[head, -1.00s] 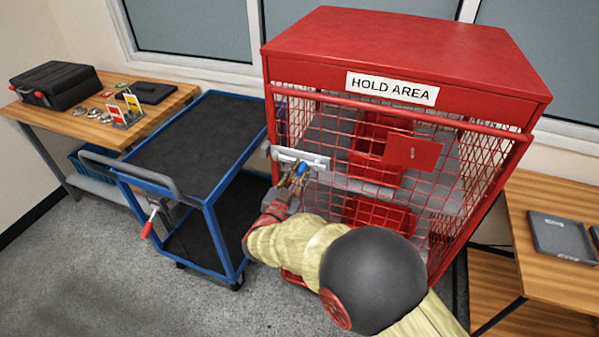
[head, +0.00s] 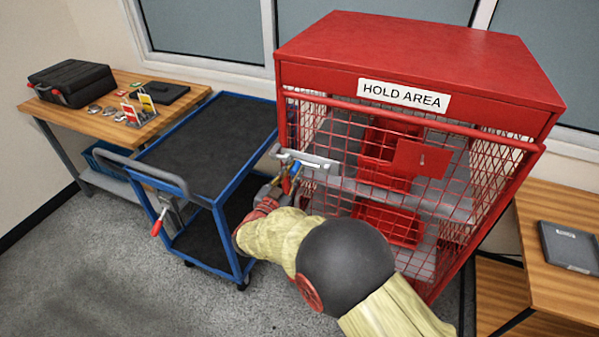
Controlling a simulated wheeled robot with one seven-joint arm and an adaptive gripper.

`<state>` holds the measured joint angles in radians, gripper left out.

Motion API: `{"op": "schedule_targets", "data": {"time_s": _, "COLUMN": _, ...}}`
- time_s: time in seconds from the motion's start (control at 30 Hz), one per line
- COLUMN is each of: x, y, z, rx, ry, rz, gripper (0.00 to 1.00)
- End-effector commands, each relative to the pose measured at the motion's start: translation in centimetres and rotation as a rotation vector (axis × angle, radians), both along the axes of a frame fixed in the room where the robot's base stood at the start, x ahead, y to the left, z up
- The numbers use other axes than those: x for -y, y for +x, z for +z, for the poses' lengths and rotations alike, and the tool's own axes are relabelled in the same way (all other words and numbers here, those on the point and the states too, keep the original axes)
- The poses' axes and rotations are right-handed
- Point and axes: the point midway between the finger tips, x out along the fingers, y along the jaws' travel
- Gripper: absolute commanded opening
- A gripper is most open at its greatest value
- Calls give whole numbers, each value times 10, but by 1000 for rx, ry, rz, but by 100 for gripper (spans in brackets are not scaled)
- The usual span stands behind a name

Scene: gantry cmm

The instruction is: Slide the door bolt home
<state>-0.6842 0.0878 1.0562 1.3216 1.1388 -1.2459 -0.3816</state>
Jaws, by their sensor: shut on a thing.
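The door bolt (head: 318,162) is a pale metal plate with a bar, on the upper left of the red cage's mesh door (head: 360,185). The bar's left end reaches the cage's left front post. My gripper (head: 291,177) is at the left part of the bolt, just below the plate, and is shut on the bolt's handle. The handle is mostly hidden by the fingers; small red and blue parts show there. The door appears closed. Whether the bolt is fully in its keeper is too small to tell.
A blue cart (head: 205,143) with a grey push handle stands close at the left of the cage. A wooden bench (head: 90,120) with a black case is farther left. Another wooden table (head: 555,215) is at the right. Grey floor is free at the lower left.

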Motion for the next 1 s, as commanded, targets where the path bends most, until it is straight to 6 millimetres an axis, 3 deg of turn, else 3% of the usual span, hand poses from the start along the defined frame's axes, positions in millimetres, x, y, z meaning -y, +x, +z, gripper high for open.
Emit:
{"op": "schedule_targets", "data": {"time_s": 0.27, "x": -5, "y": 1, "z": 2, "rx": 2, "ry": 3, "rz": 9, "gripper": 0}}
{"op": "schedule_targets", "data": {"time_s": 0.3, "x": -5, "y": 1, "z": 2, "rx": 3, "ry": 3, "rz": 10, "gripper": 21}}
{"op": "schedule_targets", "data": {"time_s": 0.6, "x": -4, "y": 1, "z": 2, "rx": 2, "ry": 2, "rz": 7, "gripper": 37}}
{"op": "schedule_targets", "data": {"time_s": 1.0, "x": -6, "y": -6, "z": 1, "rx": 1, "ry": 3, "rz": 6, "gripper": 37}}
